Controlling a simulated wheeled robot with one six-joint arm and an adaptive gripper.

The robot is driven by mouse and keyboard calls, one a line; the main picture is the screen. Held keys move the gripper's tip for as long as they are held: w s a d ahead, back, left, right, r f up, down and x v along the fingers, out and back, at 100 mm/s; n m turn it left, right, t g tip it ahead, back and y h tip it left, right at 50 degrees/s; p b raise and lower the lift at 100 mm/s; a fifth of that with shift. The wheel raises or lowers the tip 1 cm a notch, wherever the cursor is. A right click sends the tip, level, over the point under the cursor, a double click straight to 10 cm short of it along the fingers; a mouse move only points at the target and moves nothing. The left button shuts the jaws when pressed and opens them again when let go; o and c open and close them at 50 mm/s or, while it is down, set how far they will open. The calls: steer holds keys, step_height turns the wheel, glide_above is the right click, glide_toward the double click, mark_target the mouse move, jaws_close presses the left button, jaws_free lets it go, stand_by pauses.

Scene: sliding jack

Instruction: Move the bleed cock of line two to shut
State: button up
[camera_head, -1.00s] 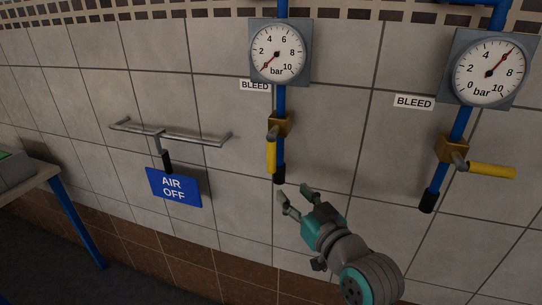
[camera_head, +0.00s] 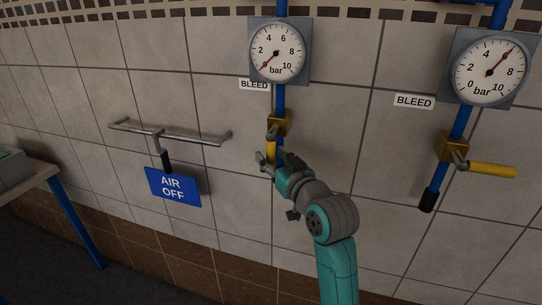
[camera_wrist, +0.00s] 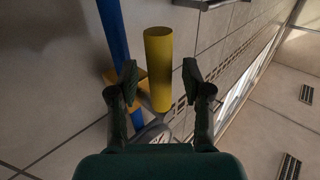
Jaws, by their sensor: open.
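Two bleed cocks show in the head view, each a brass body with a yellow handle on a blue pipe. The left cock's handle (camera_head: 271,148) hangs down along its pipe. The right cock's handle (camera_head: 492,170) sticks out to the right, across its pipe. No line number is readable on either. My gripper (camera_head: 274,164) is at the lower end of the left handle, partly hiding it. In the wrist view the yellow handle (camera_wrist: 158,65) stands between the two open fingers of my gripper (camera_wrist: 160,82), with gaps visible on both sides.
The left gauge (camera_head: 277,52) has its needle near 0 bar; the right gauge (camera_head: 490,68) reads about 6. BLEED labels (camera_head: 414,102) sit beside the pipes. A grey T-shaped bar (camera_head: 170,134) and a blue AIR OFF sign (camera_head: 173,187) are on the wall to the left.

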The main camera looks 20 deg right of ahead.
steer(key=shift+w+a, duration=0.1)
steer(key=shift+w, duration=0.4)
jaws_close()
